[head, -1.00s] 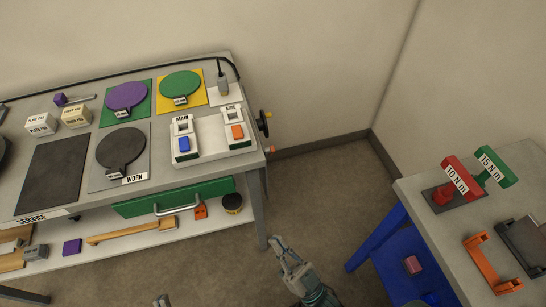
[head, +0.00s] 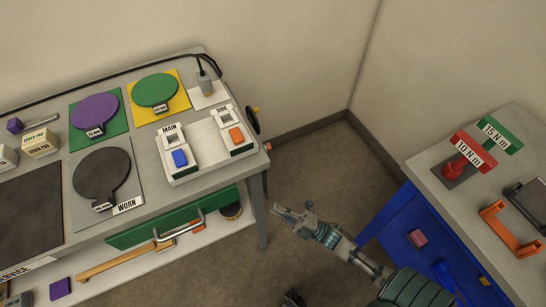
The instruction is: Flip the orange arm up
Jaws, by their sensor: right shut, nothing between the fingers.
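A white box (head: 205,172) on the left bench carries two labelled switches. My right gripper (head: 284,211) is shut and empty, over the floor in front of the bench, apart from the box. A dark tip (head: 293,298) at the bottom edge seems to be my left gripper; its fingers are mostly cut off.
A black handwheel (head: 252,121) stands out from the bench's right end. A green drawer (head: 170,217) with a metal handle is below the box. A second table (head: 440,165) at right holds red and green torque tools and an orange handle (head: 508,228). Floor between is clear.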

